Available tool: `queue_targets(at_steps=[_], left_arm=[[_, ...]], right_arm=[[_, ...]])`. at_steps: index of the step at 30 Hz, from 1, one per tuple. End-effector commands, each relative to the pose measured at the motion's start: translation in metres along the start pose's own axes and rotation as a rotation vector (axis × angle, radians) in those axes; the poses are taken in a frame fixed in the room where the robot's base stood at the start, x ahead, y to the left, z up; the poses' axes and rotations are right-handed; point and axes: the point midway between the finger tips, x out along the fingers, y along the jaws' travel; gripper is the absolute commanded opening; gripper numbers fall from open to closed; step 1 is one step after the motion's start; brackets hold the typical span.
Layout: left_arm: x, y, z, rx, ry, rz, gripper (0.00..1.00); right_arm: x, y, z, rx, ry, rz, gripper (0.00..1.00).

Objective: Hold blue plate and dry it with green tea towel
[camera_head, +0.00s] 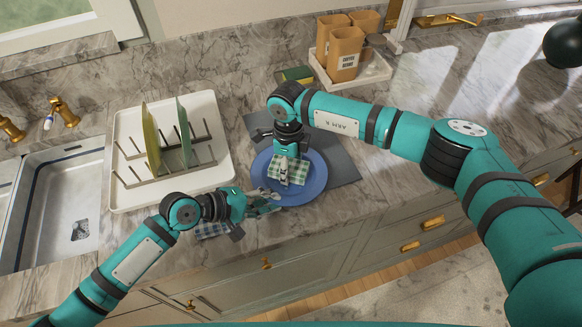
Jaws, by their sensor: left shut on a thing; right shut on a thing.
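The blue plate (313,183) is near the counter's front edge, over a dark grey mat. My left gripper (271,199) is at the plate's left front rim and is shut on it. A green checked tea towel (276,171) lies against the middle of the plate's upper face. My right gripper (284,180) comes down from above and is shut on the towel, over the plate. The gripper hides part of the towel. I cannot tell whether the plate touches the mat.
A white dish rack (222,137) holds a yellow plate (151,138) and a green plate (184,131). The sink (50,205) is at the left. A blue checked cloth (211,230) is at the front edge. A sponge (297,75) and a canister tray (374,73) stand behind.

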Motion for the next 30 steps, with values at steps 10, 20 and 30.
queue_targets(at_steps=[10,20,30], left_arm=[[0.000,-0.003,-0.001,0.000,0.001,-0.006,0.00],[0.001,-0.003,0.002,-0.001,-0.005,-0.007,0.00],[0.001,-0.003,0.001,-0.001,-0.003,-0.007,0.00]], right_arm=[[0.002,-0.004,0.009,-0.002,-0.006,-0.004,0.28],[0.001,0.002,-0.005,-0.003,-0.005,-0.002,0.28],[0.004,0.008,-0.008,-0.001,0.000,0.003,0.28]])
